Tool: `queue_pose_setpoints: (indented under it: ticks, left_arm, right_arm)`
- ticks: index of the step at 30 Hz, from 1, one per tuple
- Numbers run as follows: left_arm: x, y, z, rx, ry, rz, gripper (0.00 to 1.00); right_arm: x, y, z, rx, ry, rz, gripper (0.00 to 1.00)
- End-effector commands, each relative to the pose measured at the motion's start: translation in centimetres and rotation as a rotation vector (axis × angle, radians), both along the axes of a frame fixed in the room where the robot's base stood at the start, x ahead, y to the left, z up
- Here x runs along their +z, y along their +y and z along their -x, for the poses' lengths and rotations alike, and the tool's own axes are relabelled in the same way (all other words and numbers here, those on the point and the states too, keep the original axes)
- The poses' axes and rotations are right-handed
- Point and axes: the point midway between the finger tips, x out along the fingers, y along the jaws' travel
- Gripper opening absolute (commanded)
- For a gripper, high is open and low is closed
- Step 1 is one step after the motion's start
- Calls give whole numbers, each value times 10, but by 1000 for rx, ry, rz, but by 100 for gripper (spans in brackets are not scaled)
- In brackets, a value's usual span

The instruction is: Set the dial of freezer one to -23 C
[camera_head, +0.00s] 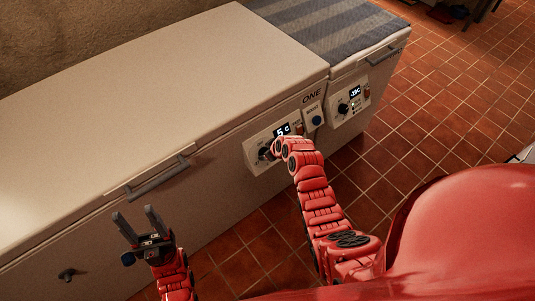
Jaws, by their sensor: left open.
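Freezer one (120,100) is a long pale chest with a closed lid and the word ONE near its right front corner. Its control panel (252,143) is on the front face. The lit display (282,130) shows a figure ending in 5 C; I cannot read all of it. The dark dial (265,154) shows in part beside my right arm. My right arm reaches up to this panel, and its wrist hides the gripper; I cannot tell whether it touches the dial. My left gripper (140,226) is open and empty, in front of the freezer's front face.
A second freezer (394,46) with a striped grey cloth (325,28) on its lid adjoins on the right; its display (355,91) reads -15 C. A handle (158,180) juts from freezer one.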

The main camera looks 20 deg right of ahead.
Motion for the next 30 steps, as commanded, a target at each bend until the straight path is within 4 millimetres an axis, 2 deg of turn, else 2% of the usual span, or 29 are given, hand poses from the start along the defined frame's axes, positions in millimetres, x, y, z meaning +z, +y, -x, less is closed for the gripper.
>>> queue_pose_setpoints:
  ticks: [10,11,15,26,30]
  left_arm:
    - [0,0,0,0,0,0,57]
    - [0,0,0,0,0,0,57]
    - [0,0,0,0,0,0,57]
    - [-1,0,0,0,0,0,57]
    - [-3,0,0,0,0,0,57]
  right_arm:
    - [-2,-1,2,-1,6,0,6]
    - [-2,-1,2,-1,6,0,65]
    - [-2,0,1,0,5,0,90]
    - [0,0,1,-1,2,0,92]
    - [7,-2,5,1,1,-1,92]
